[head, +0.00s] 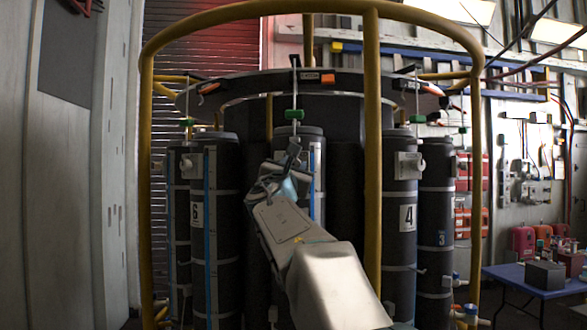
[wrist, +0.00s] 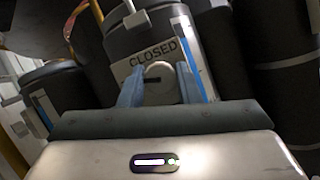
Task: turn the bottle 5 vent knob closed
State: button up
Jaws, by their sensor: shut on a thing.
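The bottle 5 vent knob (wrist: 158,72) is a pale round knob in the wrist view, set on a light plate marked CLOSED (wrist: 150,54) on a dark bottle. A short dark mark shows on the knob's face. My gripper (wrist: 159,88) has its two blue fingers on either side of the knob and is shut on it. In the head view the middle dark bottle (head: 317,205) stands between the bottles marked 6 and 4. My arm hides most of its front, including the knob and its number.
A yellow rail frame (head: 373,130) surrounds the bottles, with an upright just right of my arm. Bottle 6 (head: 228,235) stands left and bottle 4 (head: 400,250) right, close beside. A blue table (head: 510,274) with boxes stands at far right.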

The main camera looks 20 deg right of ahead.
jog(key=m+g, duration=0.1)
jog(key=m, duration=0.1)
jog(key=m+g+h, duration=0.1)
jog(key=m, duration=0.2)
jog(key=shift+h, duration=0.3)
jog(key=m+g, duration=0.1)
jog(key=m, duration=0.1)
jog(key=m+g+p, duration=0.1)
jog(key=m, duration=0.2)
jog(key=shift+w+a+r+h, duration=0.1)
jog(key=shift+r+h, duration=0.05)
jog(key=shift+h, duration=0.15)
jog(key=m+g+p, duration=0.1)
jog(key=m+g, duration=0.1)
jog(key=m, duration=0.2)
jog(key=shift+r+m+p, duration=0.1)
jog(key=shift+m+p, duration=0.2)
jog(key=shift+p, duration=0.05)
jog(key=shift+m+g+y+p, duration=0.4)
jog(key=shift+m+y+p, duration=0.15)
jog(key=shift+m, duration=0.65)
jog(key=o, duration=1)
jog(key=b+v, duration=0.4)
jog(key=v, duration=1)
